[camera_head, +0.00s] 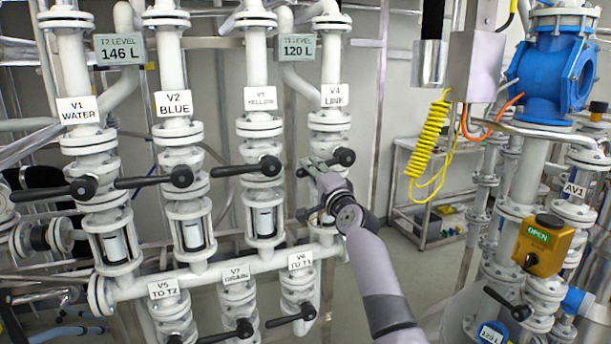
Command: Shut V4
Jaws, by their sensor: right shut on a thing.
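The V4 valve sits on the white vertical pipe under the label "V4 LINK" (334,95). Its black lever has a round hub (344,157) and points left, crosswise to the pipe. My right gripper (318,168) reaches up from the lower right and is shut on the V4 lever, left of the hub. The fingers and wrist hide part of the lever and the pipe below the valve. My left gripper is not in view.
Levers of V3 (270,165), V2 (181,176) and V1 (83,188) also point left, across their pipes. A yellow coiled hose (428,135) hangs at right. A yellow actuator (543,245) reads OPEN.

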